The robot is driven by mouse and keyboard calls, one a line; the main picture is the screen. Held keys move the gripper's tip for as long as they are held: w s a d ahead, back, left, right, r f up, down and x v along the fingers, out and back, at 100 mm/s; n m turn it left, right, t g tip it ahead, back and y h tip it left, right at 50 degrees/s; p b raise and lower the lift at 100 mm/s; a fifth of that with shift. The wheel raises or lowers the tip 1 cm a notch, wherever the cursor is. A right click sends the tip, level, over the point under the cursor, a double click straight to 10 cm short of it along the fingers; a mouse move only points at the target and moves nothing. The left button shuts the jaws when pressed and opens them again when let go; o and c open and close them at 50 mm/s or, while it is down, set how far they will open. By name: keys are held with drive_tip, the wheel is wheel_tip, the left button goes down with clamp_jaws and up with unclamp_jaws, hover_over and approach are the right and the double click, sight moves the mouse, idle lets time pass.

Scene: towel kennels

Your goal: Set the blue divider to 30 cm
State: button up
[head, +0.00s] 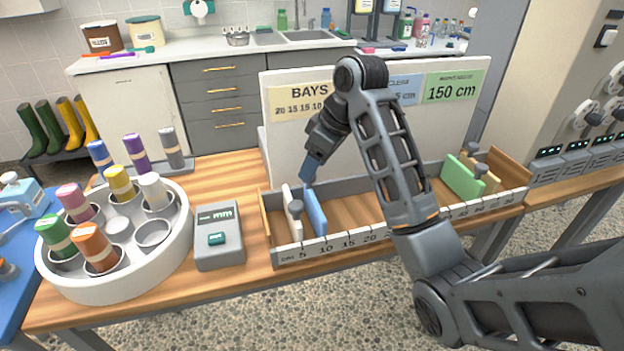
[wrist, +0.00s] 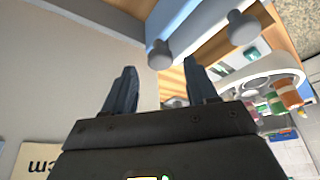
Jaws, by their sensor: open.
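The blue divider (head: 316,212) stands upright across the long wooden tray, its front end close to the 10 mark on the white scale (head: 348,244). My gripper (head: 308,172) is over the left part of the tray, just above the rear of the blue divider. In the wrist view, the blue divider (wrist: 178,14) is at the top. A grey knob (wrist: 160,55) shows beyond and between the open fingertips of my gripper (wrist: 160,72), and nothing is clamped. I cannot tell whether the fingers touch the knob. My arm hides the scale around the 25 to 30 region.
A white divider (head: 291,212) stands close left of the blue one. Green (head: 462,178) and tan (head: 487,172) dividers stand at the tray's right end. Between blue and green the tray looks empty, partly hidden by my arm. A sign board (head: 290,135) rises behind.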

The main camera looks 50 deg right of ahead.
drive_tip(key=shift+p+x, duration=0.45)
drive_tip(key=shift+x, duration=0.85)
drive_tip(key=shift+c, duration=0.3)
clamp_jaws()
